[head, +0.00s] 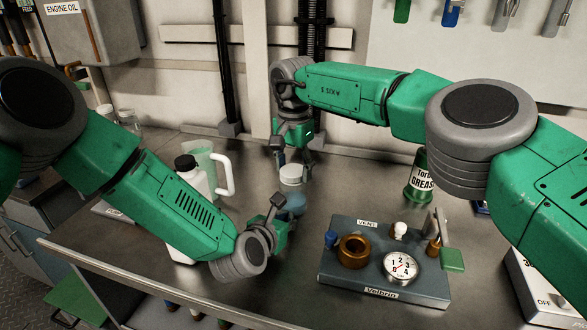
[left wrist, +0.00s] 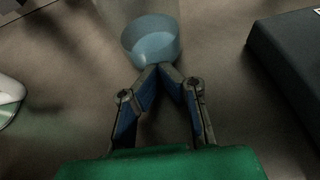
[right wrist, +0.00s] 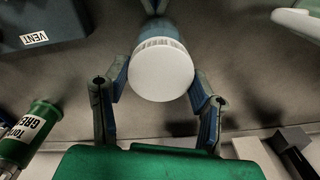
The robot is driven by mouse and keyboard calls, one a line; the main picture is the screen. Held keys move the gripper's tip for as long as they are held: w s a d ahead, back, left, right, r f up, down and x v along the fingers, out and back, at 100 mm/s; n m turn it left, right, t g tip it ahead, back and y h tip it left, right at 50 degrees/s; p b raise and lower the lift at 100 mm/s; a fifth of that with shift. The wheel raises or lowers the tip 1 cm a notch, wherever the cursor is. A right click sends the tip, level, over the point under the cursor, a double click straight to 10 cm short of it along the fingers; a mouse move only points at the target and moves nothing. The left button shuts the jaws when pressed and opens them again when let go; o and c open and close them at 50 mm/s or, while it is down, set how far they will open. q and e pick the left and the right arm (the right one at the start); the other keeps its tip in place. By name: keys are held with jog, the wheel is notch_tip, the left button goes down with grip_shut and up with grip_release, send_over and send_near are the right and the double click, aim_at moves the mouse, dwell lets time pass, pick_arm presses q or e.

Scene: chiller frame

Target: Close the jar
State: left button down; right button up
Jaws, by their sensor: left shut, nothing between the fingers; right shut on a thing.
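The jar (head: 292,204) is a small blue cup standing on the metal table; its top looks open in the left wrist view (left wrist: 150,45). The white ribbed lid (head: 292,174) is in my right gripper (head: 294,162), its fingers on either side of it. In the right wrist view, the lid (right wrist: 161,70) partly hides the jar (right wrist: 158,30). In the head view the lid appears just behind or above the jar; the exact gap cannot be told. My left gripper (left wrist: 160,68) is shut and empty, its fingertips close against the jar's near side; touching is unclear.
A grey block (head: 385,290) with a brass ring (head: 354,252) and a gauge (head: 400,266) sits right of the jar. A white bottle (head: 190,175) and a clear mug (head: 203,158) stand to the left. A green grease can (head: 420,180) stands at the back right.

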dwell(0.8)
jog(key=o, duration=1.3)
jog(key=shift+r, duration=2.25)
jog(key=shift+o, duration=0.3)
jog(key=o, duration=0.5)
jog(key=shift+w, duration=0.1)
pick_arm(q)
jog(key=c, duration=1.8)
grip_release()
